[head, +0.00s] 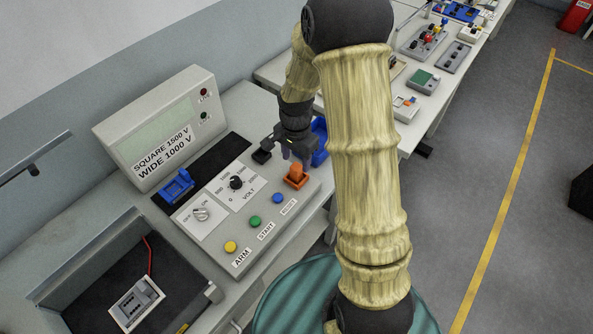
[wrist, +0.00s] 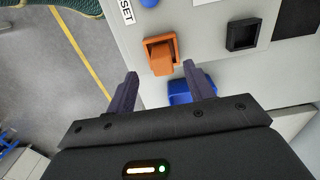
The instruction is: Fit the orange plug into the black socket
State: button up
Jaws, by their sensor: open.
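The orange plug (head: 297,173) stands in an orange square holder on the right part of the grey console panel. In the wrist view the orange plug (wrist: 163,64) sits just ahead of my fingertips, its block leaning out of the frame. The black socket (head: 262,156) is a small square on the panel, up and left of the plug; in the wrist view the black socket (wrist: 242,36) lies to the right and its opening looks empty. My gripper (head: 298,160) is open and empty, with its fingers (wrist: 160,71) close above the panel near the plug. Contact cannot be told.
A blue holder (head: 320,142) stands close behind my gripper, also in the wrist view (wrist: 190,90). Blue (head: 278,199), green (head: 255,222) and yellow (head: 230,247) buttons and a dial (head: 236,182) are nearby. A display box (head: 160,130) stands at the back left.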

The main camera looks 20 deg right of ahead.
aim_at(296, 166)
jog(key=shift+f, duration=0.1)
jog(key=shift+w+d+f+p, duration=0.15)
jog(key=shift+f+p, duration=0.3)
jog(key=shift+f, duration=0.85)
jog(key=shift+w+a+f+p, duration=0.1)
jog(key=shift+f+p, duration=0.3)
jog(key=shift+f, duration=0.9)
jog(key=c, duration=1.1)
jog(key=shift+r, duration=0.15)
notch_tip(296, 166, up, 10)
jog(key=shift+f+b, duration=0.1)
jog(key=shift+b, duration=0.8)
